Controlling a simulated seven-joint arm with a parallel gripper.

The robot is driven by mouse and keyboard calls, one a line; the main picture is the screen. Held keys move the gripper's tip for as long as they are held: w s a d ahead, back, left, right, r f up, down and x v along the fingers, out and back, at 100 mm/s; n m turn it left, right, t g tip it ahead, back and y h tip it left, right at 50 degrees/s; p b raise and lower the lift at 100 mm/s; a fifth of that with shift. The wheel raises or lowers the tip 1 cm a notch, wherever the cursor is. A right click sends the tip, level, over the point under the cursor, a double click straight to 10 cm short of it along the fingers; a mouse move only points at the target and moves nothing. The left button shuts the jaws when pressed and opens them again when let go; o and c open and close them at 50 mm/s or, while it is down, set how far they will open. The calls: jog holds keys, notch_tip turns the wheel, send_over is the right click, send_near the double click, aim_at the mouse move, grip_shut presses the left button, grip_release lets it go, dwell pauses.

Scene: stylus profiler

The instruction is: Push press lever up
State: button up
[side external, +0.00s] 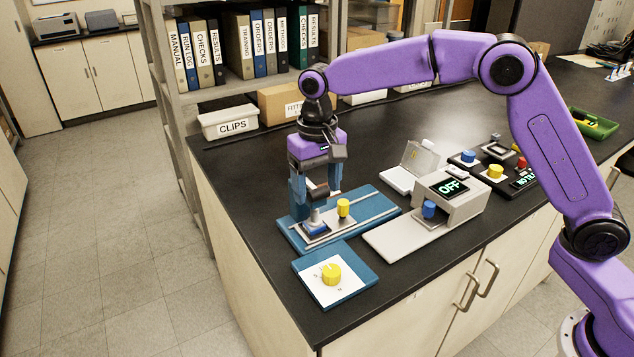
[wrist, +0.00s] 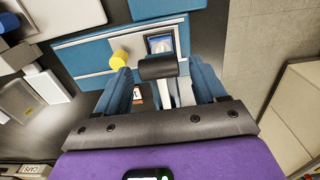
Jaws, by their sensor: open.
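The press lever's dark cylindrical grip (side external: 318,190) shows at the small press on the blue base (side external: 371,203). In the wrist view the black grip (wrist: 158,68) lies crosswise between my two fingers, with pale bars beside and below it. My gripper (side external: 316,197) points down over the press, and its blue fingers are open. In the wrist view my gripper (wrist: 160,72) has one finger on either side of the grip, with no clear contact. The blue press block (side external: 316,227) sits low on a light plate under the grip. The lever's pivot is mostly hidden.
A yellow knob (side external: 343,208) stands right beside the press. A grey unit reading OFF (side external: 450,187) is to the right. A blue board with a yellow dial (side external: 331,274) lies in front. A CLIPS box (side external: 229,122) and shelf stand behind.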

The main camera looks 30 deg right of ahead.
aim_at(317, 188)
grip_shut()
jog(key=shift+w+r+g, duration=0.4)
jog(key=shift+r+g, duration=0.25)
jog(key=shift+g, duration=0.45)
jog(key=shift+w+r+g, duration=0.4)
jog(key=shift+r+g, duration=0.2)
jog(key=shift+g, duration=0.5)
grip_release()
jog(key=shift+r, duration=0.1)
